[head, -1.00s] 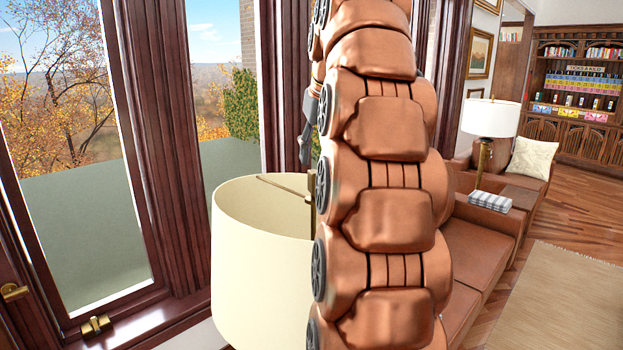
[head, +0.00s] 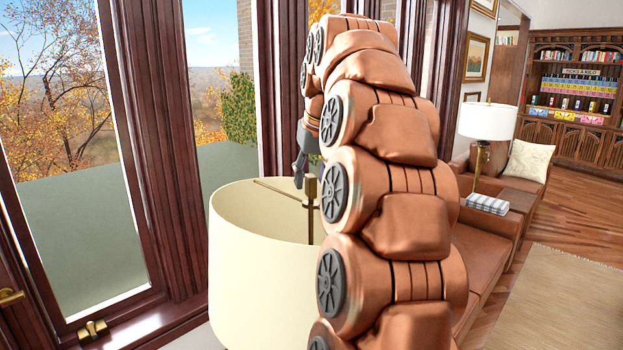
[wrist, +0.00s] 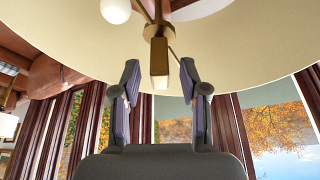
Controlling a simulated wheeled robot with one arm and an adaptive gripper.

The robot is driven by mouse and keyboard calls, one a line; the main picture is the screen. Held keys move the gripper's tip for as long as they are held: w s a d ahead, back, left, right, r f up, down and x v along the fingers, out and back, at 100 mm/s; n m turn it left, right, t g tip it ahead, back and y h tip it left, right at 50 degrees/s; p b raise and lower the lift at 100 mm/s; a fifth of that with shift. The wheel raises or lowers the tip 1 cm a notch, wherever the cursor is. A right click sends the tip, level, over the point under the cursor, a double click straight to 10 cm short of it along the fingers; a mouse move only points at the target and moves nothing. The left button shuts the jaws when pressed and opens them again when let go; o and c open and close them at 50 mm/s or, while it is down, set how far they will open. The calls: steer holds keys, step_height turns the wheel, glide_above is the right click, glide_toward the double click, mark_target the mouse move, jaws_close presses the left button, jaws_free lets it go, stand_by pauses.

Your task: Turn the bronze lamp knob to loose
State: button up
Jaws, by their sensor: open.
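The lamp has a large cream shade (head: 258,275), open at the top, with thin bronze spokes inside. A bronze knob (head: 311,189) stands at the spokes' centre, partly hidden by my arm. In the wrist view the squared knob (wrist: 159,63) points toward my palm, in line with the gap between the fingers. My gripper (wrist: 160,68) is open, one finger on each side of the knob, with visible space on both sides. The head view shows only part of my gripper (head: 300,172), just left of the knob's top. Contact is not visible.
A round white bulb (wrist: 116,10) sits beside the knob inside the shade. The dark wooden window frame (head: 165,150) is behind and left. A leather sofa (head: 480,260), a second lamp (head: 487,121) and a bookcase (head: 575,90) are to the right.

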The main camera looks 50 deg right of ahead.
steer(key=shift+x, duration=0.8)
jaws_close()
